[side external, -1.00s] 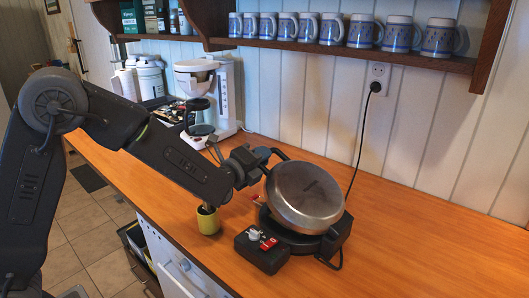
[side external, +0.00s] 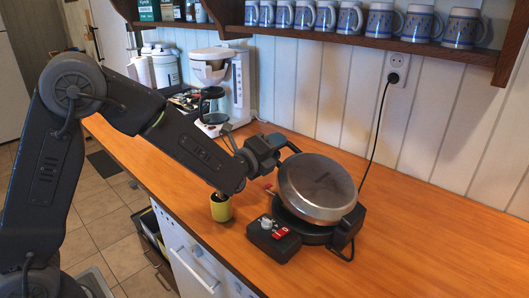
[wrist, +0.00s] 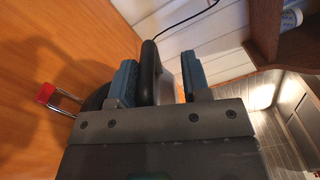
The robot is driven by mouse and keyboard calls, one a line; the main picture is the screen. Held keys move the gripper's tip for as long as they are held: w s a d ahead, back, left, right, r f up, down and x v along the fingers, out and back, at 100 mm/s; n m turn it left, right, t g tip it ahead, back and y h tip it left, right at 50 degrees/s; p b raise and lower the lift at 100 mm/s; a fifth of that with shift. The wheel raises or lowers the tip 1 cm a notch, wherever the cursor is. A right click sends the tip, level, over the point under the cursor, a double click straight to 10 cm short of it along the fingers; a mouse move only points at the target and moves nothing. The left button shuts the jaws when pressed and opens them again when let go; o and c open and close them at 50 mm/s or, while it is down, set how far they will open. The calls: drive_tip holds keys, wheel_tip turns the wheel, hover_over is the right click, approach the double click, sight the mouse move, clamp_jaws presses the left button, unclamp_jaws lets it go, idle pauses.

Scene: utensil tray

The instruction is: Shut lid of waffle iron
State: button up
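The waffle iron stands on the wooden counter in the side view. Its round metal lid (side external: 318,190) is raised and tilted over the dark base (side external: 303,230). The control box (side external: 273,240) with a red switch is at the front left. My gripper (side external: 268,148) is at the lid's upper left edge, by the black handle. In the wrist view my gripper (wrist: 157,83) has its blue-padded fingers apart. The black handle (wrist: 150,68) lies between them, close to the left finger, with a gap to the right finger. The fingertip contact is hidden in the side view.
A yellow pot (side external: 221,208) stands left of the waffle iron, below my arm. A coffee maker (side external: 240,85) stands farther back. A black cord (side external: 377,130) runs up to the wall socket. A shelf of mugs (side external: 375,35) hangs above. The counter on the right is clear.

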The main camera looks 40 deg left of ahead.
drive_tip(key=s, duration=1.3)
drive_tip(key=shift+s, duration=0.25)
drive_tip(key=shift+a, duration=0.1)
drive_tip(key=s+a+r+n+g+y, duration=0.2)
drive_tip(key=s+a+n+g+y, duration=0.85)
drive_tip(key=n, duration=0.65)
drive_tip(key=s+d+r+n+g+h, duration=0.1)
drive_tip(key=s+d+n+g+h, duration=0.1)
drive_tip(key=s+d+n+h, duration=0.3)
drive_tip(key=s+d+h, duration=0.4)
drive_tip(key=d+h, duration=0.1)
drive_tip(key=d, duration=0.1)
drive_tip(key=shift+s+r, duration=0.3)
drive_tip(key=shift+r, duration=0.1)
drive_tip(key=shift+c, duration=0.2)
